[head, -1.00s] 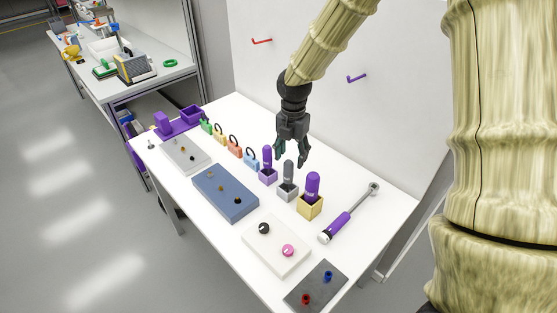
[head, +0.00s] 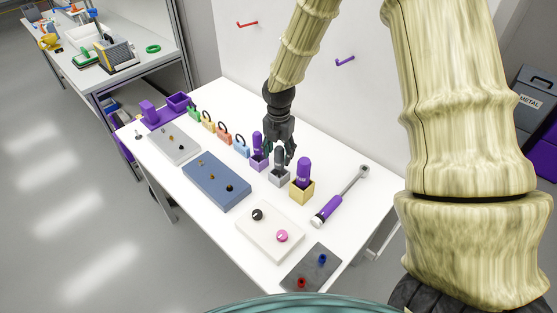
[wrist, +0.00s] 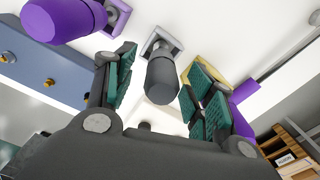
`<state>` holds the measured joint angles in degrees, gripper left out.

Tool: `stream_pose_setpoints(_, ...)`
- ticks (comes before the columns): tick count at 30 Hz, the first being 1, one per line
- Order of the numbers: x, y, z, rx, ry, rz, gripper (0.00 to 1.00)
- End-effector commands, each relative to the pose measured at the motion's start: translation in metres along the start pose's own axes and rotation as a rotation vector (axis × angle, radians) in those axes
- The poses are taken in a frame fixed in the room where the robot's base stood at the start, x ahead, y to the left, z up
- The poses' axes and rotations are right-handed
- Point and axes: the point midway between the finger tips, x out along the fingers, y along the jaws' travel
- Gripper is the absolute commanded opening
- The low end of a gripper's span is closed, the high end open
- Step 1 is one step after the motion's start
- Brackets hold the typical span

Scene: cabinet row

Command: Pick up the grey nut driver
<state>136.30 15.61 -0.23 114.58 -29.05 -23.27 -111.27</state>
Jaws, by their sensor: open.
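The grey nut driver (head: 279,155) stands upright in a small grey square holder (head: 279,178) on the white table. In the wrist view its dark grey handle (wrist: 162,80) lies between my open fingers, with the holder (wrist: 160,46) beyond it. My gripper (head: 280,150) is open and comes down from above around the handle. In the wrist view the teal finger pads stand on both sides of the handle (wrist: 158,92), with gaps visible. The fingers partly hide the handle in the head view.
A purple driver (head: 257,145) in a purple holder stands close on the left. Another purple driver (head: 304,170) in a yellow holder (head: 302,192) stands close on the right. A purple-handled wrench (head: 340,197) lies further right. Boards with knobs lie in front.

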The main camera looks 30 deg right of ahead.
Motion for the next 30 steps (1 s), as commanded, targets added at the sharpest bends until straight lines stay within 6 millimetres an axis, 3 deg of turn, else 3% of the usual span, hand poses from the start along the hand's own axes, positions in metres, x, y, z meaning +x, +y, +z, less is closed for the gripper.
stream_pose_setpoints(12,0.037,-0.002,0.001,0.000,0.000,-0.001,0.54)
stream_pose_setpoints(21,0.040,-0.002,0.001,0.000,0.000,0.000,0.54)
stream_pose_setpoints(23,0.040,-0.002,0.001,-0.001,0.000,0.000,0.47)
stream_pose_setpoints(30,0.040,-0.002,0.000,-0.001,0.000,0.000,0.04)
